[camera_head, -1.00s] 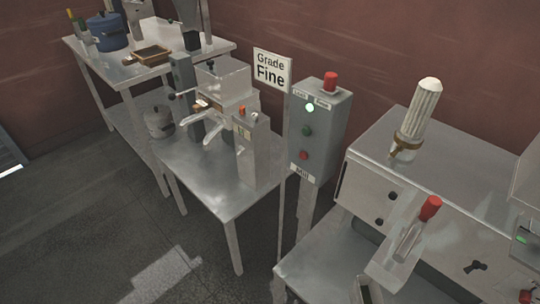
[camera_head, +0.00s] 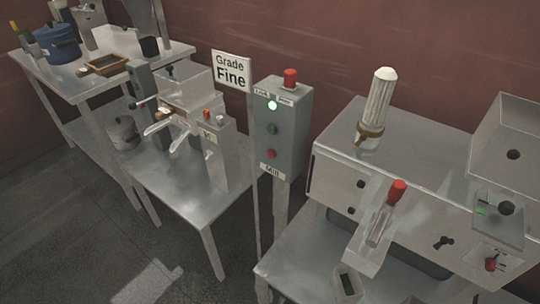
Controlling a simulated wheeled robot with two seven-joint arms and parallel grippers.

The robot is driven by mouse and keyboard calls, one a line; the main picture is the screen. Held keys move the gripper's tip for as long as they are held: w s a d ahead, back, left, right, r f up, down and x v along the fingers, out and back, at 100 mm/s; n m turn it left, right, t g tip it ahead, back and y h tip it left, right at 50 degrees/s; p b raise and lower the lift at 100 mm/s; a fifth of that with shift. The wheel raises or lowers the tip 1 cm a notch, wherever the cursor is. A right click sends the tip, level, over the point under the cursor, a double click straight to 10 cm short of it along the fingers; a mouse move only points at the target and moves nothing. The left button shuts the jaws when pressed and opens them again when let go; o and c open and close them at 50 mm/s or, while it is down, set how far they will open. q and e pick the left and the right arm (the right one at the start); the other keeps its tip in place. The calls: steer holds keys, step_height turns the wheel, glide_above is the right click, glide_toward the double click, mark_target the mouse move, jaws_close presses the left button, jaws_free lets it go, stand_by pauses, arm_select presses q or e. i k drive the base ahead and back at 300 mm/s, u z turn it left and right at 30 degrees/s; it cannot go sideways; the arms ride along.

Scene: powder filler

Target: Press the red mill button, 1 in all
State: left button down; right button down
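The grey mill control box (camera_head: 292,118) stands on a post in the middle of the head view, with a "Mill" label (camera_head: 272,171) at its foot. The red mill button (camera_head: 271,154) is the lowest on its front face. A green button (camera_head: 271,129) sits above it, and a bright whitish-green lamp (camera_head: 272,105) glows near the top. A red cap (camera_head: 290,78) stands on top of the box. Nothing covers the red button. Neither of my grippers shows in the view.
A "Grade Fine" sign (camera_head: 231,71) stands left of the box. A table (camera_head: 190,195) with a grey machine is to the left. A large metal machine (camera_head: 420,140) with a white ribbed cylinder (camera_head: 376,97) and a red-topped chute (camera_head: 378,225) is to the right. Space before the box looks clear.

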mark_target(271, 153)
steer(key=u, duration=0.6)
steer(key=k, duration=1.35)
steer(key=u, duration=0.7)
steer(key=i, duration=1.75)
steer(key=z, duration=1.5)
steer(key=i, duration=0.45)
steer(key=z, duration=0.4)
